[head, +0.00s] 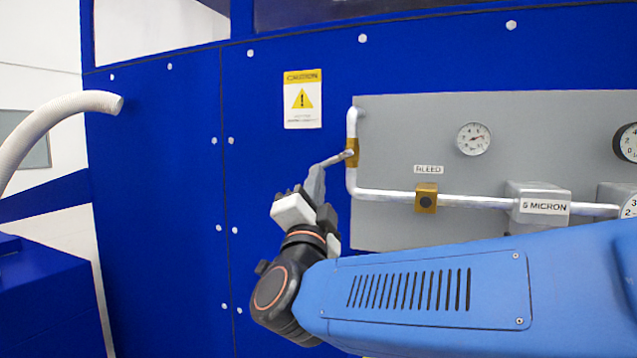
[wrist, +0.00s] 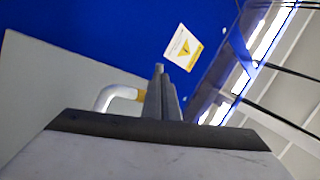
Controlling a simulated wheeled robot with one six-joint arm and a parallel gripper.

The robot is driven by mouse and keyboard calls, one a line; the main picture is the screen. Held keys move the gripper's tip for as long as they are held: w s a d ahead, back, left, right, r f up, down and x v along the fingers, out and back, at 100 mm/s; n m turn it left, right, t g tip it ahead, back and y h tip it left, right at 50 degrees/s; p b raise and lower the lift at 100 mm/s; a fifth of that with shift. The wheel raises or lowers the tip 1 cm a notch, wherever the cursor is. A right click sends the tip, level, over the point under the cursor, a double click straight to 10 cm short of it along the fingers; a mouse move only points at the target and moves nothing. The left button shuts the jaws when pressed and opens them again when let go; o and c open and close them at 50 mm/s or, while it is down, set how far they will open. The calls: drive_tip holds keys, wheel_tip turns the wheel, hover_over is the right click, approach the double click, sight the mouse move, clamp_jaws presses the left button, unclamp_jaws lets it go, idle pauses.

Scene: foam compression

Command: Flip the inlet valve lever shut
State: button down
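The inlet valve has a brass body (head: 352,152) on a bent silver pipe at the left edge of a grey panel. Its grey lever (head: 335,159) sticks out to the left, away from the pipe. My gripper (head: 316,178) is at the lever's outer end, its fingertips touching or very near it. In the wrist view, the fingers (wrist: 162,97) look closed together and partly hide the brass body (wrist: 136,94). I cannot tell whether any of the lever lies between them.
The grey panel (head: 400,130) carries a bleed valve (head: 426,198), a gauge (head: 474,139) and a 5 micron block (head: 538,203) to the right. A caution sign (head: 302,99) is on the blue wall, up and left of the lever. A white hose (head: 60,112) hangs far left.

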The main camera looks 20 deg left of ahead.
drive_tip(key=m+h, duration=0.1)
drive_tip(key=m, duration=0.1)
drive_tip(key=a+r+m+t+h, duration=0.1)
drive_tip(key=m+h, duration=0.1)
drive_tip(key=r+m+h, duration=0.1)
drive_tip(key=m+h, duration=0.1)
drive_tip(key=shift+a+r+m+t, duration=0.2)
drive_tip(key=shift+a+m+t, duration=0.1)
drive_tip(key=shift+m, duration=0.1)
drive_tip(key=shift+r+y, duration=0.15)
drive_tip(key=shift+y, duration=0.15)
